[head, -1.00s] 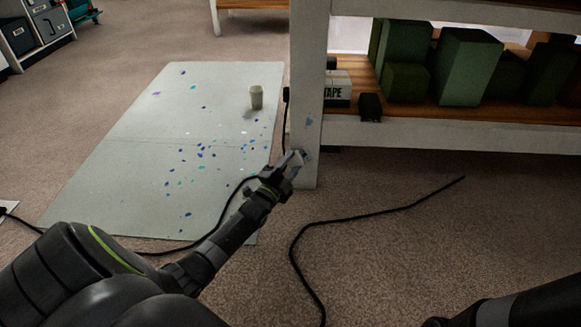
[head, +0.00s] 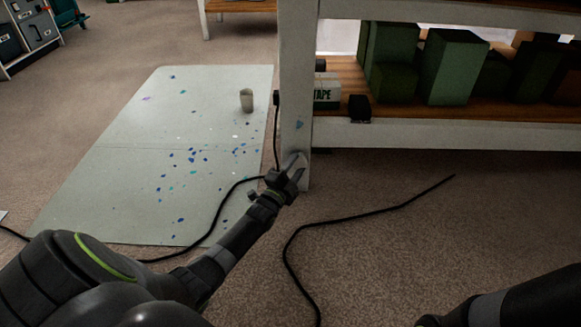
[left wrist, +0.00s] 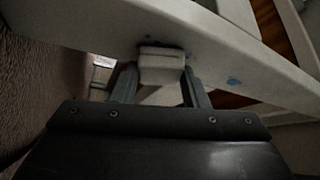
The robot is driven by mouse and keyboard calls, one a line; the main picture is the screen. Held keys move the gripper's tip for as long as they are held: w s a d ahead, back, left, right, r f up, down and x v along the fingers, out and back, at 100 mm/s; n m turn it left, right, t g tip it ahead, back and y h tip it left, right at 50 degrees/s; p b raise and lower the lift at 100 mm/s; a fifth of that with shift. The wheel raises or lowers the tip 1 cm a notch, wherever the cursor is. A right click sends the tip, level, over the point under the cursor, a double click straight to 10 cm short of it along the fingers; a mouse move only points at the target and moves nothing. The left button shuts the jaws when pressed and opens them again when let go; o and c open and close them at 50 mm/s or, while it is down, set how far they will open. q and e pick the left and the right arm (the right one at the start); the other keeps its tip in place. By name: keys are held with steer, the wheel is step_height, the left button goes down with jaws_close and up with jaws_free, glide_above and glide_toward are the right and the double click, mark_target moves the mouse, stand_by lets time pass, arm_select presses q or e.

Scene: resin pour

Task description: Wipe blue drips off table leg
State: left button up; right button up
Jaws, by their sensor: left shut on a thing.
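The white table leg (head: 297,95) stands right of the picture's middle, and it also shows in the left wrist view (left wrist: 215,45). A blue drip (head: 299,125) is on its face, above my left gripper; it also shows in the left wrist view (left wrist: 234,81). My left gripper (head: 296,167) is at the lower part of the leg, shut on a pale wiping pad (left wrist: 161,66). The pad appears to be against the leg. The surface behind the pad is hidden. My right arm enters at the lower right, but its gripper is out of view.
A pale mat (head: 120,140) with many blue spots lies left of the leg, with a cup (head: 246,100) on it. A black cable (head: 375,212) lies on the carpet. The shelf holds green blocks (head: 450,65) and a tape box (head: 327,92).

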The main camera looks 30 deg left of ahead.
mark_target(289, 156)
arm_select(q)
steer(key=shift+w+d, duration=0.7)
steer(key=shift+d, duration=0.2)
steer(key=shift+d+r, duration=0.1)
steer(key=shift+r, duration=0.05)
steer(key=shift+s+a+p, duration=0.3)
steer(key=shift+s+a, duration=0.25)
steer(key=shift+a, duration=0.4)
steer(key=shift+s+a+p, duration=0.25)
steer(key=shift+s+a, duration=0.3)
steer(key=shift+a, duration=0.35)
steer(key=shift+s+a+p, duration=0.3)
steer(key=shift+s+a, duration=0.25)
steer(key=shift+a, duration=0.4)
steer(key=shift+s+r+p, duration=0.1)
steer(key=shift+p, duration=0.2)
steer(key=shift+w+d, duration=0.6)
steer(key=shift+d, duration=0.35)
steer(key=shift+w+d, duration=0.6)
steer(key=shift+d, duration=0.3)
steer(key=shift+w+d, duration=0.6)
steer(key=shift+d, duration=0.35)
steer(key=shift+a, duration=0.1)
